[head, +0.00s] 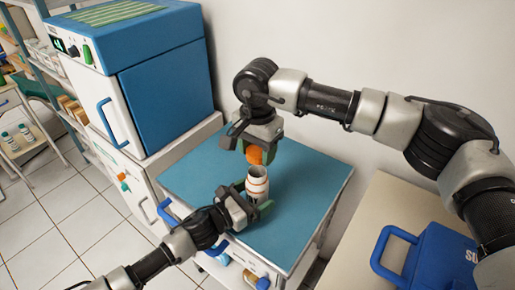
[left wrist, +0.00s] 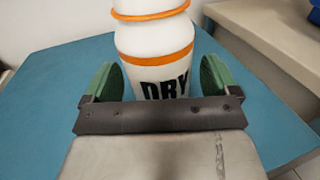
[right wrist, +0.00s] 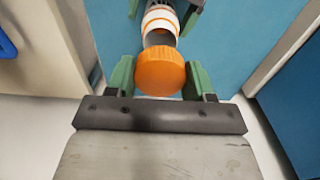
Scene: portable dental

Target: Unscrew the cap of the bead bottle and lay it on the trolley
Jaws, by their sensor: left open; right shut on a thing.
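The white bead bottle (head: 257,183) with orange rings stands upright on the blue trolley top (head: 300,185), its mouth open. My left gripper (head: 250,208) is around its lower part with the jaws open; in the left wrist view, the bottle (left wrist: 155,60) shows "DRY" between the green fingers (left wrist: 158,82). My right gripper (head: 262,150) is shut on the orange cap (head: 255,155) and holds it above the bottle, apart from it. In the right wrist view the cap (right wrist: 160,71) sits between the green fingers and partly hides the bottle (right wrist: 161,22).
A blue and white cabinet unit (head: 150,85) stands left of the trolley. A blue case (head: 430,258) lies on a beige surface (head: 375,215) at the right. The trolley top around the bottle is clear. A wall rises behind.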

